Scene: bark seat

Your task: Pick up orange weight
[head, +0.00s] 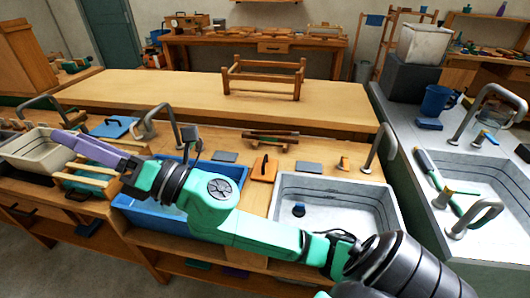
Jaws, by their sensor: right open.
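An orange block-like thing (264,169) with a dark strip on it lies on the wooden counter, between the blue basin and the white sink. It may be the orange weight, but it is too small to be sure. My right arm reaches across the front from the lower right. Its purple gripper (60,137) points left, over the edge of the pale bin, well left of the orange thing. It is open, and I see nothing held in it, though the fingers overlap from this angle. My left gripper is out of view.
A blue basin (238,172) lies partly behind my right arm. A white sink (335,187) with a tap stands right of it. A pale bin (28,158) and wooden slats are at the left. Grey flat pieces (309,168) lie on the counter.

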